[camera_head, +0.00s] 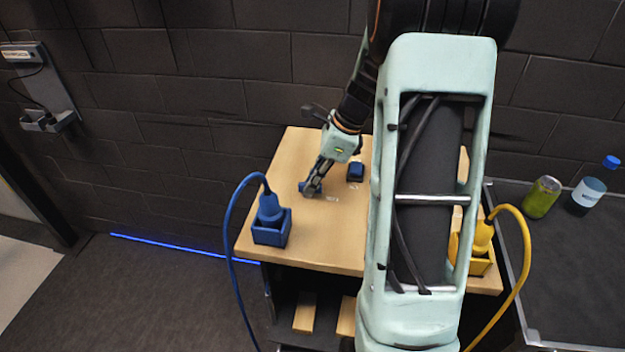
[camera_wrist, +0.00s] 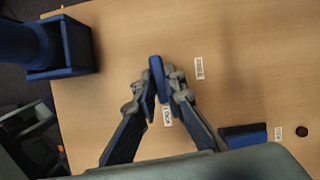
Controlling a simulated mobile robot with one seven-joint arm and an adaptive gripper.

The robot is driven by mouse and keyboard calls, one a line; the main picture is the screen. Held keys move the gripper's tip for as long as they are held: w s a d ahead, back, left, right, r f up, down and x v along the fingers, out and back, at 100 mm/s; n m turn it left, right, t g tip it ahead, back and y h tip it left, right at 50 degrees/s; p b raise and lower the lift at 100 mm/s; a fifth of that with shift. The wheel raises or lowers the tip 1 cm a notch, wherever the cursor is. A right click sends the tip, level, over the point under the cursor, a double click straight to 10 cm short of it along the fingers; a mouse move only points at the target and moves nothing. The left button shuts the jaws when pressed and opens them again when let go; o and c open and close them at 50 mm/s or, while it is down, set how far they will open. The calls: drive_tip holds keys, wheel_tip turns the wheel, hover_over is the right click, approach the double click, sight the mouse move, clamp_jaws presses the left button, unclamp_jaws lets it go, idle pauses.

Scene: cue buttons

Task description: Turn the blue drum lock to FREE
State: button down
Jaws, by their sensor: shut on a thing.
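The blue drum lock (camera_wrist: 157,72) shows in the wrist view as a narrow blue bar between my fingertips, with its base hidden. My gripper (camera_wrist: 160,92) is shut on it from both sides. The bar runs nearly up and down in that view, its lower end towards a white label (camera_wrist: 167,115) that seems to read LOCK. A second white label (camera_wrist: 199,68) lies to the upper right, its text too small to read. In the head view my gripper (camera_head: 312,190) reaches down to the tabletop, and a bit of the blue lock (camera_head: 302,187) shows beside the fingers.
A small blue block (camera_head: 355,172) stands right of my gripper on the wooden table (camera_head: 320,240). A blue plug (camera_head: 269,207) with a cable sits in a blue box (camera_head: 271,232) at left front. A yellow plug (camera_head: 483,236) stands at right, partly behind my arm.

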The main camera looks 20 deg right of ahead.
drive_tip(key=n, duration=0.1)
drive_tip(key=n+g+p, duration=0.1)
drive_tip(key=n, duration=0.1)
drive_tip(key=n+g+p, duration=0.1)
drive_tip(key=n, duration=0.1)
drive_tip(key=shift+w+r+y, duration=0.1)
drive_tip(key=shift+w+y, duration=0.2)
drive_tip(key=shift+w, duration=0.05)
drive_tip(key=n, duration=0.2)
drive_tip(key=n+g+p, duration=0.1)
drive_tip(key=n, duration=0.1)
drive_tip(key=n+g+p, duration=0.1)
drive_tip(key=shift+w+n, duration=0.3)
drive_tip(key=shift+n, duration=0.1)
drive_tip(key=n, duration=0.2)
drive_tip(key=n+g+h, duration=0.1)
drive_tip(key=n, duration=0.1)
drive_tip(key=n+h, duration=0.1)
drive_tip(key=shift+w+a+n+g+p, duration=0.2)
drive_tip(key=shift+w+n+g+p, duration=0.05)
drive_tip(key=shift+n+g+p, duration=0.15)
drive_tip(key=c, duration=2)
unclamp_jaws()
drive_tip(key=v, duration=1.1)
drive_tip(key=shift+w+r, duration=0.2)
drive_tip(key=shift+r, duration=0.15)
